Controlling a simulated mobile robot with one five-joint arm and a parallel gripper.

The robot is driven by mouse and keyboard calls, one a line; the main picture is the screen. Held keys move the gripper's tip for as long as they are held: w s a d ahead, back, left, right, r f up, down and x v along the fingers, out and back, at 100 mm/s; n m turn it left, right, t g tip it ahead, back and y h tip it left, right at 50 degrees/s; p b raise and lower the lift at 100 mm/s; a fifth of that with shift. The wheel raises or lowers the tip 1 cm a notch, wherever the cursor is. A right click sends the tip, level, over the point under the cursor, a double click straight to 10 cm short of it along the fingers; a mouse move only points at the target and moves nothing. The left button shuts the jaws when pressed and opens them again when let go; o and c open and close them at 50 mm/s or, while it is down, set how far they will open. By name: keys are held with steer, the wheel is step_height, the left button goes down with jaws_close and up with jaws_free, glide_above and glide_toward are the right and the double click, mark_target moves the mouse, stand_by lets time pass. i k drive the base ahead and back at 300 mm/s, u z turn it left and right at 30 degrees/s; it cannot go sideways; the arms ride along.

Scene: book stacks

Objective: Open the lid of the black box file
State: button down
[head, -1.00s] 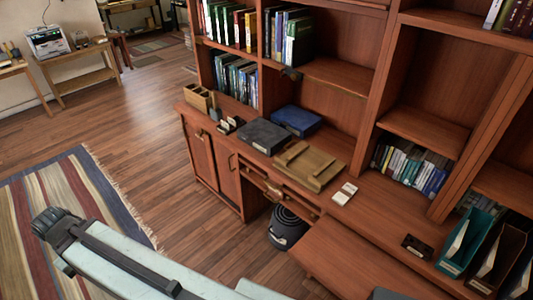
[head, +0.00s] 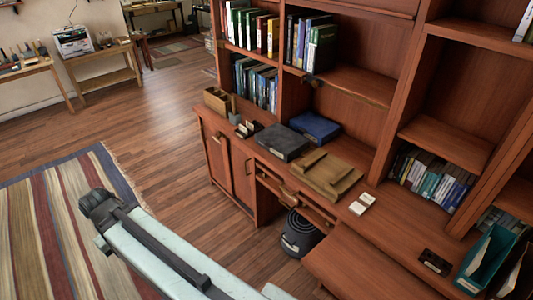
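The black box file (head: 282,142) lies flat on the wooden desk ledge, with a small pale label on its front. Its lid looks shut. A blue box file (head: 315,126) lies just behind it, and a tan box file (head: 326,176) lies in front and to its right. My pale arm crosses the lower left of the head view, well apart from the boxes. No gripper fingers can be made out.
A wooden holder (head: 216,99) and small desk items stand left of the black box file. White cards (head: 361,204) lie to the right. A black bin (head: 300,233) stands below the desk. Open floor (head: 175,170) lies left of the cabinet.

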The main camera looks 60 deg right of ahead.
mark_target(278, 135)
steer(key=z, duration=0.05)
steer(key=i, duration=0.95)
steer(key=u, duration=0.05)
